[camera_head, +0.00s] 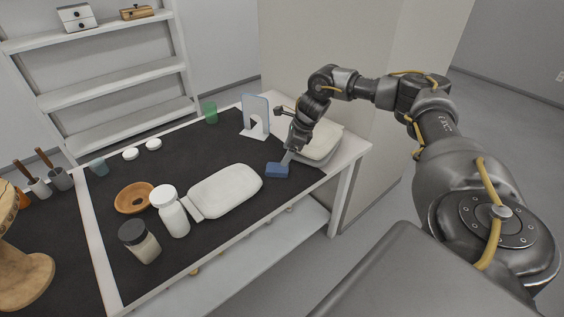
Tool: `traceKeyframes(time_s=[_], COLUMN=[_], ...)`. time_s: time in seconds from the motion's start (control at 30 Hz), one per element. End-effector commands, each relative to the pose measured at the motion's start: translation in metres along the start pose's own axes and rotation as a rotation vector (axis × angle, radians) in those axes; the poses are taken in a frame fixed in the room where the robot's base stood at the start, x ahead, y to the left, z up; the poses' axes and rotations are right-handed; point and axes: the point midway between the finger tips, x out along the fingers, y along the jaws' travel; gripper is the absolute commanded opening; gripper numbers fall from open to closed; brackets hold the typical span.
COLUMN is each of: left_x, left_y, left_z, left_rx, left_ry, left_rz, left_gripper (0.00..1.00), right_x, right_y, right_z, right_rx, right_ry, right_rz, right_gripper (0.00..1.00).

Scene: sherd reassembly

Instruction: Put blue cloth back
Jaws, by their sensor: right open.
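The blue cloth (277,170) is a small folded block. It lies on the dark mat near the table's right end. My right gripper (287,157) points down right at the cloth's upper right edge. Its fingers are small in the picture, and I cannot tell whether they touch the cloth. The gripper is open. My left gripper is not in view.
A white cushion (225,190) lies mid-mat, with a white bottle (171,212), a dark-lidded jar (139,241) and an orange bowl (134,197) to its left. A pale upright stand (255,117) and a green cup (210,112) stand behind. A pale padded object (322,145) is beside my right arm.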

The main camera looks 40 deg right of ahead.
Motion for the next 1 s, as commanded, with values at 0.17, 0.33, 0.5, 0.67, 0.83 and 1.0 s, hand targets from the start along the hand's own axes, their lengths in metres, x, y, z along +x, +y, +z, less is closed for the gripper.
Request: traceKeyframes(time_s=[0.17, 0.33, 0.5, 0.67, 0.83, 1.0], left_x=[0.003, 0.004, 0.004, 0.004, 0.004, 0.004], left_y=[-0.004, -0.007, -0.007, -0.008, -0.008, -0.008], left_z=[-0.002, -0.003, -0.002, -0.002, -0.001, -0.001], left_rx=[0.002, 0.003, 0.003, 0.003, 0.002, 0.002], left_ry=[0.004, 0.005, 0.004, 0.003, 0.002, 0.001], left_rz=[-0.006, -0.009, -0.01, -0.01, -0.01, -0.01], left_gripper=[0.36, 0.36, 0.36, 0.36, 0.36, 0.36], right_x=[-0.031, -0.046, -0.049, -0.049, -0.049, -0.049], right_y=[0.0, 0.0, 0.0, 0.0, 0.0, 0.0], right_z=[0.0, 0.0, 0.0, 0.0, 0.0, 0.0], right_rx=[0.0, 0.0, 0.001, 0.001, 0.0, 0.0], right_ry=[-0.002, -0.002, 0.0, 0.0, 0.0, 0.0], right_rz=[-0.001, 0.0, 0.001, 0.001, 0.001, 0.001], right_gripper=[0.71, 0.71, 0.71, 0.71, 0.71, 0.71])
